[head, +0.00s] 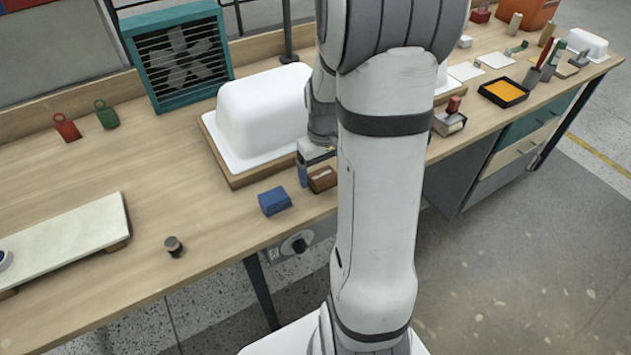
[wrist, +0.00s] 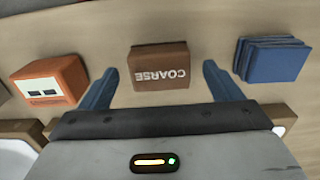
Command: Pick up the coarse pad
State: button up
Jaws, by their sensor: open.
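The coarse pad (wrist: 160,66) is a brown block with the word COARSE on its face. In the wrist view it lies on the table between and just beyond the fingertips of my gripper (wrist: 160,80). The gripper's blue fingers are open, with a gap on each side of the pad. In the head view the brown pad (head: 322,179) lies near the front edge of the bench, beside a blue finger of my gripper (head: 303,172). My arm hides much of the gripper there.
Blue folded pads (wrist: 271,59) lie to one side of the coarse pad; they also show in the head view (head: 274,201). An orange block (wrist: 50,80) lies on the other side. A white tub shell (head: 262,115) on a wooden board stands close behind.

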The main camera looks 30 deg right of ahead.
notch_tip(320, 180, down, 2)
jog(key=shift+f, duration=0.1)
jog(key=c, duration=1.1)
